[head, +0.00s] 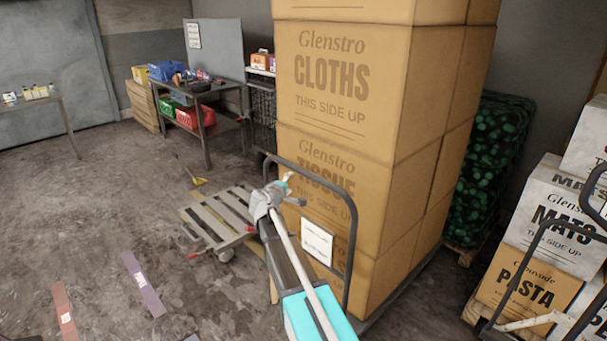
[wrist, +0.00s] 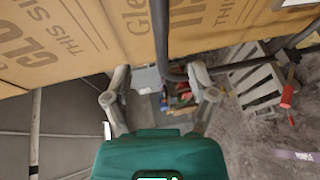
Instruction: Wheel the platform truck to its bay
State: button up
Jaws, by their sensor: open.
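The platform truck stands right of centre in the head view, with a dark tubular handle (head: 349,215) and a white label (head: 317,243) on it. It bears a tall stack of brown cartons (head: 345,75) marked CLOTHS and TISSUE. My gripper (head: 284,183) is open at the upper part of the handle. Coloured strips (head: 142,283) mark the floor at lower left; which marks the bay is unclear.
Another loaded cart with MATS and PASTA cartons (head: 535,275) is close on the right. A green wrapped stack (head: 490,160) and a workbench (head: 205,115) stand behind. The left floor is mostly clear.

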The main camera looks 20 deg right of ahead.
aim_at(303, 174)
jog(key=b+x, duration=0.2)
jog(key=x, duration=1.1)
jog(key=shift+w+d+f, duration=0.1)
jog(key=shift+f, duration=0.05)
jog(key=shift+c, duration=0.2)
grip_shut()
